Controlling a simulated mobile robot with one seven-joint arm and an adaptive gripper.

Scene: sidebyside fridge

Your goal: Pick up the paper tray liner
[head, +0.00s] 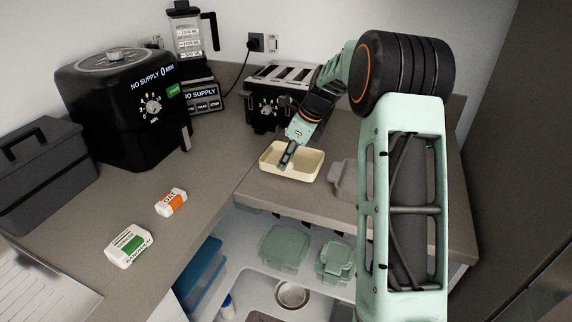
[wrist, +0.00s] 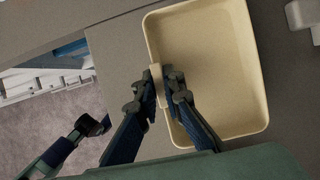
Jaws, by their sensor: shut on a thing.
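The paper tray liner (head: 304,176) is a shallow cream tray with rounded corners. In the head view it is near the front edge of the counter, in front of the toaster. It fills the upper right of the wrist view (wrist: 215,70) and looks empty. My gripper (head: 286,158) reaches down to it from the upper right. In the wrist view my gripper (wrist: 161,88) is shut on the liner's left wall, one finger on each side of it. I cannot tell whether the liner still touches the counter.
A toaster (head: 268,112) stands behind the liner and a grey object (head: 343,178) lies to its right. A black appliance (head: 120,110), a blender (head: 190,45) and two small white packages (head: 128,246) (head: 171,202) are to the left. Green containers (head: 285,248) sit below the counter edge.

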